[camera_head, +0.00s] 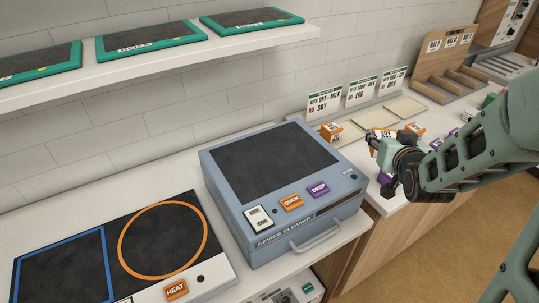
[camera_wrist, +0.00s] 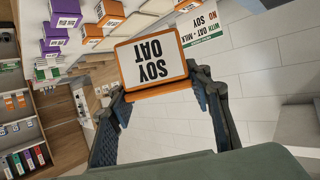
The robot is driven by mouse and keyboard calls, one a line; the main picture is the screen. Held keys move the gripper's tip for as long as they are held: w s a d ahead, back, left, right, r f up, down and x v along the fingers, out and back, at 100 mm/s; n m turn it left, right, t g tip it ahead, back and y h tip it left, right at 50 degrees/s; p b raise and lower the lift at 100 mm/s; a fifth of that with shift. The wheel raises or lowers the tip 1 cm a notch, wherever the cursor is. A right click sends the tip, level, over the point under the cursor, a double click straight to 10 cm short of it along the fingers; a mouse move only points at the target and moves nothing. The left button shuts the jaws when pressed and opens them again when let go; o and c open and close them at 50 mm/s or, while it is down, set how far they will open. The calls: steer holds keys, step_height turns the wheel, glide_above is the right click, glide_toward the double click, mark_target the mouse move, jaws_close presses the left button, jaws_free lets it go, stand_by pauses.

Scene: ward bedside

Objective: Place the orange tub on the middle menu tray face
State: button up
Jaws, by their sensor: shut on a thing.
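An orange tub (camera_wrist: 151,60) with a white label reading SOY and OAT sits between the fingers of my gripper (camera_wrist: 160,92) in the wrist view. In the head view my gripper (camera_head: 384,152) is over the right counter, and an orange-edged, white-labelled tub (camera_head: 383,133) shows at its tip. The middle menu tray face (camera_head: 370,117) is a pale panel below the middle menu card (camera_head: 361,92), just behind the gripper. Another orange tub (camera_head: 331,130) stands on the left tray face. The held tub's underside and any contact below it are hidden.
More orange tubs (camera_head: 416,129) and purple tubs (camera_wrist: 65,13) stand near the gripper. Menu cards line the wall behind the trays. A blue-grey device cleaner (camera_head: 225,190) stands left of the counter. A wooden rack (camera_head: 430,86) is at the back right.

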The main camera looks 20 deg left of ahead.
steer(key=s+a+r+n+g+y+p, duration=0.15)
steer(key=s+a+r+n+y, duration=0.25)
steer(key=a+r, duration=0.45)
steer(key=n+g+y+b, duration=0.3)
steer(key=n+y+b, duration=0.1)
glide_above(264, 160)
steer(key=f, duration=0.5)
steer(key=d+f, duration=0.1)
steer(key=f, duration=0.2)
steer(key=shift+f, duration=0.15)
steer(key=shift+a+f, duration=0.35)
steer(key=f, duration=0.3)
steer(key=shift+a+f+b, duration=0.2)
steer(key=shift+a+b, duration=0.1)
steer(key=shift+a, duration=0.05)
steer(key=shift+d+f, duration=0.1)
